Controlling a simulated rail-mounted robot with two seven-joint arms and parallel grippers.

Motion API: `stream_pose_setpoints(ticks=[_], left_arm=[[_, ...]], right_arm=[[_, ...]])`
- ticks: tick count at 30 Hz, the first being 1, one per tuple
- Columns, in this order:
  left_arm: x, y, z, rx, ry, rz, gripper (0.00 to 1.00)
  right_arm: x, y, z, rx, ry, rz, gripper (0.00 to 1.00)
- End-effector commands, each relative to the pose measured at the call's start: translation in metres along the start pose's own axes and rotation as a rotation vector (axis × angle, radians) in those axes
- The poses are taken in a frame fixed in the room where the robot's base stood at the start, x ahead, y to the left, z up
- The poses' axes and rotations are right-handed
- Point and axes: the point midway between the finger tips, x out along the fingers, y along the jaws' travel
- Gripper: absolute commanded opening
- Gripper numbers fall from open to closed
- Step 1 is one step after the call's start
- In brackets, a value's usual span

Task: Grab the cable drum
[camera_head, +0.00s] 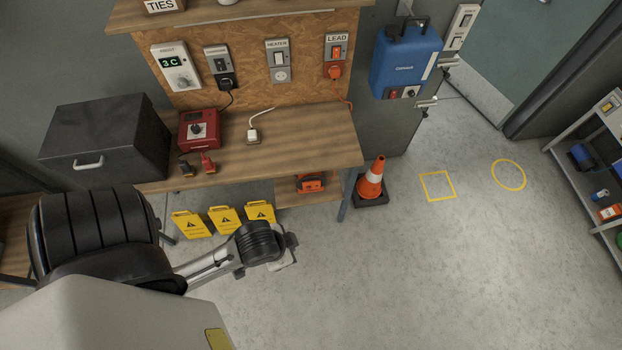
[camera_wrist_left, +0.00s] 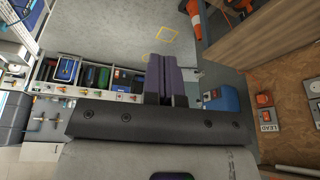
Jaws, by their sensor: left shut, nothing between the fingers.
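An orange object (camera_head: 310,182), which looks like the cable drum, sits on the low shelf under the workbench in the head view. Its shape is partly hidden by the bench top, so I cannot make out its handle. An orange cable runs down from the LEAD socket (camera_head: 336,48) past the bench's right end. My left gripper (camera_head: 291,246) is out over the floor in front of the bench, apart from the orange object. In the left wrist view its fingers (camera_wrist_left: 166,78) are together and hold nothing. My right gripper is not in view.
The workbench (camera_head: 310,145) overhangs the low shelf. Yellow warning signs (camera_head: 226,218) stand left of it; a traffic cone (camera_head: 371,180) stands right. A blue case (camera_head: 405,62) hangs beyond. Shelving (camera_head: 590,155) lines the far right. The floor centre is clear.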

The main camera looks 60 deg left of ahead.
Motion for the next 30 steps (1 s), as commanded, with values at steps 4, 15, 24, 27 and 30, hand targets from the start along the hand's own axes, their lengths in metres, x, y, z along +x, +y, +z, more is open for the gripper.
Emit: stream_pose_setpoints(ticks=[4, 15, 24, 27, 30], left_arm=[[-0.0001, 0.0020, -0.0003, -0.005, 0.001, 0.005, 0.00], [-0.0001, 0.0044, -0.0007, -0.012, 0.001, 0.011, 0.18], [0.0000, 0.0025, -0.0001, -0.005, 0.000, 0.006, 0.38], [0.0003, 0.0013, 0.0005, -0.001, -0.002, 0.003, 0.38], [0.0005, 0.0014, 0.0010, -0.002, -0.003, 0.004, 0.38]], right_arm=[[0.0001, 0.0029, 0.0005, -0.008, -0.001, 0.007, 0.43], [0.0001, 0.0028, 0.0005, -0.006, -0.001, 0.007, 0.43], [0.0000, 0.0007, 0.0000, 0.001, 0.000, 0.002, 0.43], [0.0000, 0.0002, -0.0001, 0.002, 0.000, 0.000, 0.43], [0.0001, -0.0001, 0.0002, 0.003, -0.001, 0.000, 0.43]])
